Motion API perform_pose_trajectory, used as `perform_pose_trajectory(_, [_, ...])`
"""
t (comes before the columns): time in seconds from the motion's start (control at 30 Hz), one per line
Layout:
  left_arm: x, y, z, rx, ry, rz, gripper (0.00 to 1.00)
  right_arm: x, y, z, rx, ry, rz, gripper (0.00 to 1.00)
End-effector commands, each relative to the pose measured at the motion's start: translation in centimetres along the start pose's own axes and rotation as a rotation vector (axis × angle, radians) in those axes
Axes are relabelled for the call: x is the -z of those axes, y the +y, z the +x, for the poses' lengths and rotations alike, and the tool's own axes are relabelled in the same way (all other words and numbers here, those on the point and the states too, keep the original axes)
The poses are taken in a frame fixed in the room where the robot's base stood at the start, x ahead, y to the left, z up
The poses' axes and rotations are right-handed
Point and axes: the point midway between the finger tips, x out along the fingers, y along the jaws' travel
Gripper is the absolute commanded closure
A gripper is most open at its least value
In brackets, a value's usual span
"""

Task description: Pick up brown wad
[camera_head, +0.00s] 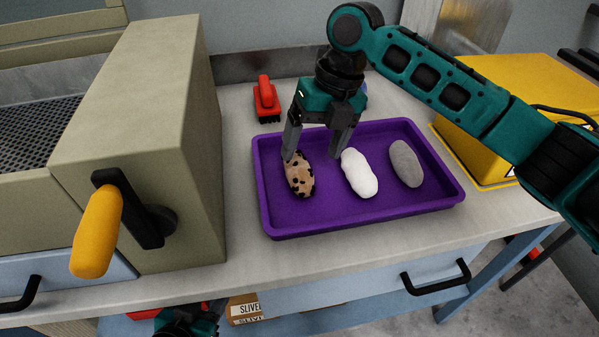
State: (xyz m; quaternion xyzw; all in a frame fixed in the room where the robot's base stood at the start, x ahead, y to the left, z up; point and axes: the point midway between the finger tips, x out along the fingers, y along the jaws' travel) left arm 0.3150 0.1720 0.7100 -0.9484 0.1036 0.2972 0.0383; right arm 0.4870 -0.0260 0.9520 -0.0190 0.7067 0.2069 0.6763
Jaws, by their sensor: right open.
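The brown wad (299,182), tan with dark spots, lies at the left in a purple tray (330,223) on the bench. A white wad (359,174) and a grey wad (405,164) lie to its right in the same tray. My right gripper (313,155) is open and empty, pointing down over the tray. Its left finger overlaps the upper end of the brown wad in the picture; I cannot tell whether they touch. Its right finger is near the white wad. Part of my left gripper (188,322) shows at the bottom edge; its fingers cannot be made out.
A beige machine (150,110) with a yellow-handled crank (97,232) stands left of the tray. A red-handled brush (266,100) lies behind the tray. A yellow box (545,85) stands at the right. Bare bench top (240,255) shows in front of the tray.

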Motion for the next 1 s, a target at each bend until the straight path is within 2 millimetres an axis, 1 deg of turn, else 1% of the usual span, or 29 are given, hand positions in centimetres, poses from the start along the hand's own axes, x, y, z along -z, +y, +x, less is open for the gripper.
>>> perform_pose_trajectory(0.17, [0.1,0.1,0.0,-0.001,0.003,0.000,0.57,0.1,0.2,1.5,0.001,0.003,0.000,0.18])
perform_pose_trajectory(0.4, [0.1,0.1,0.2,-0.002,0.006,-0.001,0.57,0.2,0.5,4.9,0.001,0.002,0.000,0.18])
perform_pose_trajectory(0.5, [0.4,0.0,0.2,-0.002,0.011,-0.001,0.57,0.1,0.5,5.3,0.000,0.000,0.000,0.18])
perform_pose_trajectory(0.67, [0.6,0.0,0.2,-0.001,0.015,-0.001,0.57,0.2,0.5,5.4,0.000,0.001,0.000,0.18])
perform_pose_trajectory(1.0, [0.5,0.0,0.3,-0.001,0.011,0.000,0.57,0.2,0.5,5.4,-0.001,0.003,-0.001,0.51])
